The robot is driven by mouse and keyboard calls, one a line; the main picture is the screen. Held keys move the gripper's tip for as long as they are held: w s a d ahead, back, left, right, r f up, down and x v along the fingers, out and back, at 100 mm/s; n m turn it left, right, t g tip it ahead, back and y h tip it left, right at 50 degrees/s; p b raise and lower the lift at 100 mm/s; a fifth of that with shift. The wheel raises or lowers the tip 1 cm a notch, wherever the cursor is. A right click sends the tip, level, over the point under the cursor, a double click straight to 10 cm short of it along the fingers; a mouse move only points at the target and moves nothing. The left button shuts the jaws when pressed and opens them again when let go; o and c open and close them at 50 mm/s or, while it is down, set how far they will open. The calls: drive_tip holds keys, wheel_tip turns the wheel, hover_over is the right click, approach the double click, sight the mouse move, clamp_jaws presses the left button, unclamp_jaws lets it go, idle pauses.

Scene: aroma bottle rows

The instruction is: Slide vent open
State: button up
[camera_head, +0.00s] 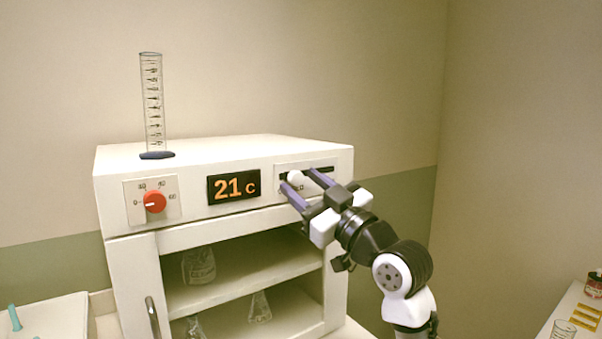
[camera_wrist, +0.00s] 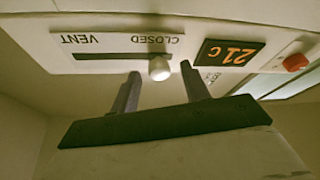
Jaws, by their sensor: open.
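The vent panel (camera_head: 325,180) is on the upper right of the white cabinet's front and has a dark horizontal slot. Its white round knob (camera_head: 294,177) sits at the slot's left end. In the wrist view, turned upside down, the knob (camera_wrist: 159,69) is at the end of the slot (camera_wrist: 110,56) beside the word CLOSED, with VENT at the other side. My gripper (camera_head: 299,181) is open at the panel. Its two fingers, also in the wrist view (camera_wrist: 160,74), are on either side of the knob, with gaps visible. I cannot tell their exact depth.
The cabinet (camera_head: 225,148) also carries a red dial (camera_head: 154,202) and a 21 C display (camera_head: 234,187). A graduated cylinder (camera_head: 152,105) stands on top. Flasks (camera_head: 199,266) stand on shelves below. A side table (camera_head: 570,322) holds small items at right.

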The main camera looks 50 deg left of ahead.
drive_tip(key=shift+x, duration=0.75)
clamp_jaws()
